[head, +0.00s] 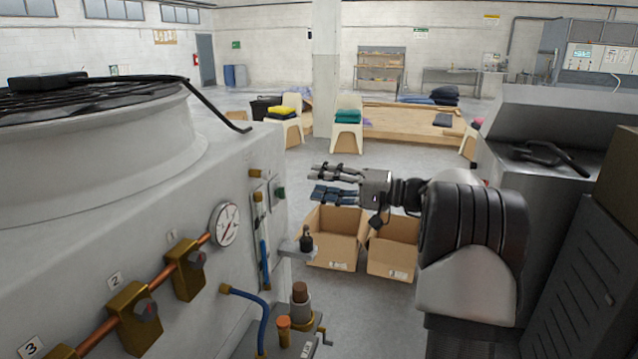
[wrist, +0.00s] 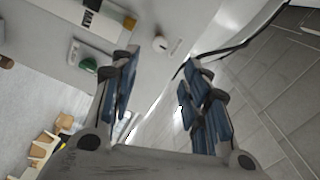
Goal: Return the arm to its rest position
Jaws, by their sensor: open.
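My gripper (head: 318,183) reaches left from my arm, in the middle of the head view, with its two fingers spread one above the other. Nothing is between them. In the head view it appears in front of the cardboard boxes and to the right of the washer's grey side panel (head: 120,230). In the wrist view my gripper (wrist: 160,92) shows both blue-padded fingers wide apart and empty. The washer's pale surface (wrist: 190,20) and a green button (wrist: 88,65) lie beyond the fingertips. I cannot tell how far the fingertips are from the panel.
Two open cardboard boxes (head: 333,257) stand on the floor behind my gripper. A grey machine (head: 545,112) stands at right. Chairs (head: 347,138) and a low wooden platform (head: 415,134) stand farther back.

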